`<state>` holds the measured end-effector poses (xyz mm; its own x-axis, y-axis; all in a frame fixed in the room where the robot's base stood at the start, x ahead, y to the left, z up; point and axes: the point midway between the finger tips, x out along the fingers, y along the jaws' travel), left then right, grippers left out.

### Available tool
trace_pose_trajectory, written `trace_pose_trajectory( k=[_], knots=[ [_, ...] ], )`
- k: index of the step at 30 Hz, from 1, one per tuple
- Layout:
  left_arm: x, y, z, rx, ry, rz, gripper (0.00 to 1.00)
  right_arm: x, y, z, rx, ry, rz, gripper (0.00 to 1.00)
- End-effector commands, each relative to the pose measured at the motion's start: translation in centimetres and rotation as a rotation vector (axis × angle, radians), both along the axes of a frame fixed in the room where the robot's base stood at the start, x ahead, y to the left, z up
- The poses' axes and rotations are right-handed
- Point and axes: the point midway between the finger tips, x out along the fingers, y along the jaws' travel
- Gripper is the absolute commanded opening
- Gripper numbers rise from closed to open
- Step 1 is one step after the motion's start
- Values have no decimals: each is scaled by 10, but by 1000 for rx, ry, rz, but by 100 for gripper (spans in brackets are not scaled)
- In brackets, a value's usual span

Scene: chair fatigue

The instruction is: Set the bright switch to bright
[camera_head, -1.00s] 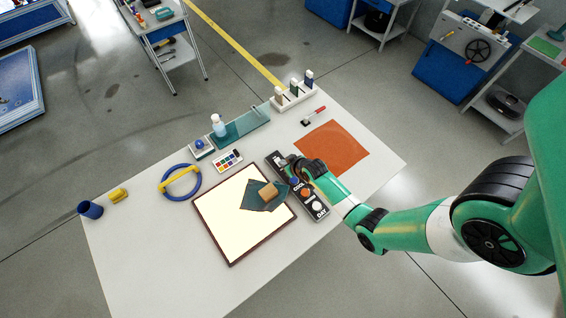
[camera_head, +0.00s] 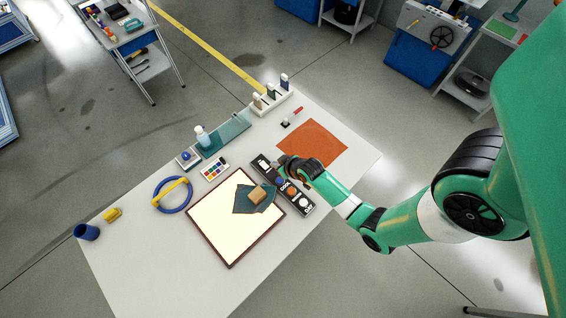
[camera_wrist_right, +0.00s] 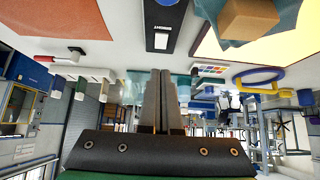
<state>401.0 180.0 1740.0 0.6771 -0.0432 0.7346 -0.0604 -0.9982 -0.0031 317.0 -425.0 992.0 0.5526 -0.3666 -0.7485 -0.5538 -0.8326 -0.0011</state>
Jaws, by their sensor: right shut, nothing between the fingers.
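A black control panel (camera_head: 308,209) lies on the table beside the glowing light pad (camera_head: 229,236). Its far end shows a white rocker switch (camera_wrist_right: 161,41) in the right wrist view, with a small label under it that is too small to read surely. A blue knob (camera_wrist_right: 167,2) sits further along the panel. My right gripper (camera_wrist_right: 160,73) is shut and empty. Its fingertips appear just past the labelled end of the panel in the right wrist view, and I cannot tell whether they touch it. In the head view, the right gripper (camera_head: 284,162) is beside the panel's far part. My left gripper is not in view.
A wooden block (camera_head: 257,195) and dark green sheets (camera_head: 243,205) lie on the pad. An orange mat (camera_head: 313,143) is right of the panel.

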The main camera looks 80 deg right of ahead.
Motion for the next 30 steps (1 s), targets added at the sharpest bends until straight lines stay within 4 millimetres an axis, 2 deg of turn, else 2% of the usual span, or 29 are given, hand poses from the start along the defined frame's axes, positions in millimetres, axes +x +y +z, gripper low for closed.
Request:
trace_pose_trajectory(
  k=[3, 9, 30],
  knots=[
    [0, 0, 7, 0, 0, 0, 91, -17, 11, 17, 0, 0, 0, 0],
    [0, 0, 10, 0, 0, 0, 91, -31, 21, 29, 0, 0, 0, 0],
    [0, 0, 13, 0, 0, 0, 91, -29, 25, 34, -1, -2, 15, 0]
  ],
)
